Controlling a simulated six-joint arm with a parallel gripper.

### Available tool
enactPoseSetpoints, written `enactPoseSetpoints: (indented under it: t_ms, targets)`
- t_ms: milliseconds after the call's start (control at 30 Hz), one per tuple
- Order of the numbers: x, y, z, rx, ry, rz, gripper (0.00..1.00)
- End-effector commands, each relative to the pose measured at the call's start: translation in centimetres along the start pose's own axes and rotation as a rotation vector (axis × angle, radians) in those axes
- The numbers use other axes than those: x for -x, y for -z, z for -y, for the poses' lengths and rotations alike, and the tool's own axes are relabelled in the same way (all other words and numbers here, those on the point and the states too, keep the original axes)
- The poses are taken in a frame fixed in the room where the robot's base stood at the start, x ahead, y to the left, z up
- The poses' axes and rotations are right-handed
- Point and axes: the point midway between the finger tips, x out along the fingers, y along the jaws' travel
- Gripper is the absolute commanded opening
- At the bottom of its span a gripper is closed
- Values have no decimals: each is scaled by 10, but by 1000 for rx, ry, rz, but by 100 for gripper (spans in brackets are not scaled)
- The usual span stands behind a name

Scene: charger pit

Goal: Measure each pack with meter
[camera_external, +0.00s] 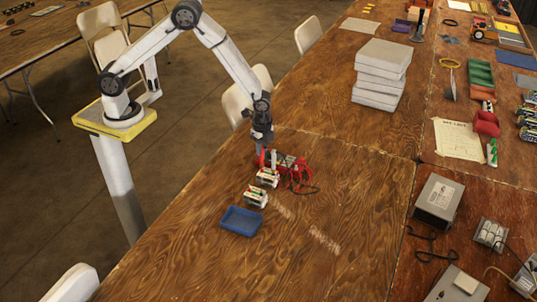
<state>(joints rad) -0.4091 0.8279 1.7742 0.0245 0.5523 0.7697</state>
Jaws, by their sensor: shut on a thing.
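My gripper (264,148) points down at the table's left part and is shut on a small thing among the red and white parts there. I cannot tell exactly what it is at this size. Beside and just right of the fingers is a cluster with red cables (301,178), perhaps the meter and its leads. Two small white packs with coloured parts (267,177) (255,197) lie in front of the gripper, one nearer the camera than the other. A blue tray (241,221) sits nearest the camera, just past the packs, and looks empty.
A stack of pale grey boxes (381,75) stands further back on the table. Pale marks (324,240) show on the bare wood at the right of the tray. A grey metal box (438,200), a paper sheet (458,139) and several tools crowd the right side.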

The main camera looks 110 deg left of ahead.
Motion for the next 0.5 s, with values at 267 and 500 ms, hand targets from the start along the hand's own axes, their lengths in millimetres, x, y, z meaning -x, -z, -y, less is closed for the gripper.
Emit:
enactPoseSetpoints:
  t_ms: [267,500]
  targets:
    - [-1,0,0,0,0,0,0]
    - [-3,0,0,0,0,0,0]
